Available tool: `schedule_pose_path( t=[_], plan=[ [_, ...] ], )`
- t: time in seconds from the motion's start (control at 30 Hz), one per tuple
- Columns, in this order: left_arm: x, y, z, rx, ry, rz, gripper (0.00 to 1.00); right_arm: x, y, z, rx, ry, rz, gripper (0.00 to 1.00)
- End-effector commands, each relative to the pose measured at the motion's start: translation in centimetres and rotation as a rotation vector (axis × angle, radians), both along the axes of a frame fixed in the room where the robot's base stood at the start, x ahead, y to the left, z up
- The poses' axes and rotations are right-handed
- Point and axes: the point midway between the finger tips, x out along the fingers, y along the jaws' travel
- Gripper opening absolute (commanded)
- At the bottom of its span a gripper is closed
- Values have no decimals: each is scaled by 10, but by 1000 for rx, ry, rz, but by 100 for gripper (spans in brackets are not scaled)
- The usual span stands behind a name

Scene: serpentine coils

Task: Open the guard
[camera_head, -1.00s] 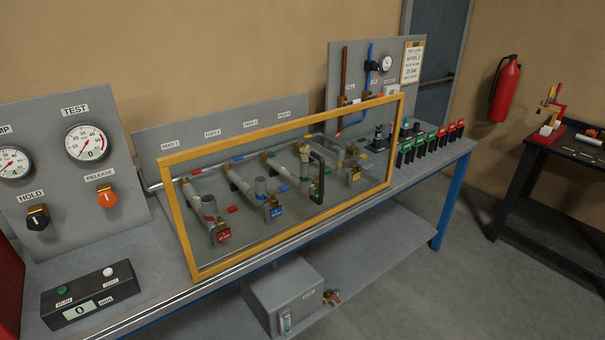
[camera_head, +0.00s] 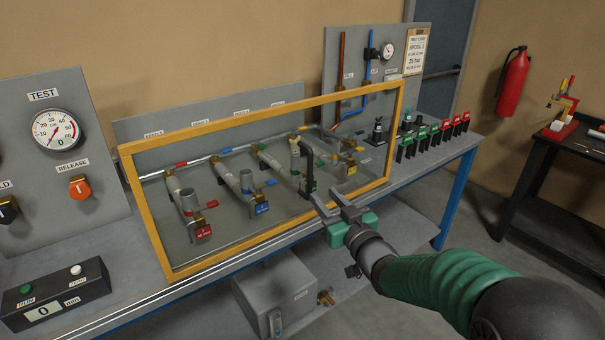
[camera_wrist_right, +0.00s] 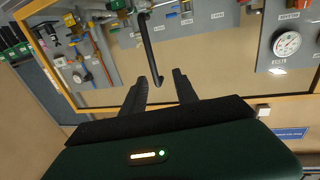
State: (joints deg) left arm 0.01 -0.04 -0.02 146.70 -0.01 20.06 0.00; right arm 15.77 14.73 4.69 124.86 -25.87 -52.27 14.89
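The guard (camera_head: 270,115) is a clear panel in a yellow frame, standing closed in front of the pipes and valves on the bench. Its black upright handle (camera_head: 309,172) is on the panel right of the middle; it also shows in the right wrist view (camera_wrist_right: 150,48). My right gripper (camera_head: 337,207) is open and empty, in front of the panel just below and right of the handle. In the right wrist view its fingers (camera_wrist_right: 160,82) are apart, with one end of the handle near the gap between the tips. Contact cannot be told. My left gripper is out of view.
A control box (camera_head: 55,298) and a gauge panel (camera_head: 60,190) stand at the left. Red and green switches (camera_head: 432,136) line the right of the bench. A grey box (camera_head: 273,290) is below. A fire extinguisher (camera_head: 513,84) hangs on the wall.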

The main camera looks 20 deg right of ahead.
Motion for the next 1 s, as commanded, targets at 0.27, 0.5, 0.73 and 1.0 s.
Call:
schedule_pose_path(
  t=[0.27,0.5,0.73,1.0],
  plan=[
    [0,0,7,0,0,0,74,74,-6,-5,13,4,-4,36],
    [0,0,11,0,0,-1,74,118,7,-3,8,4,-5,36],
    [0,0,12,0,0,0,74,128,12,-3,4,5,-6,36],
    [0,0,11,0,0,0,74,126,6,-3,10,3,-5,18]
  ],
)
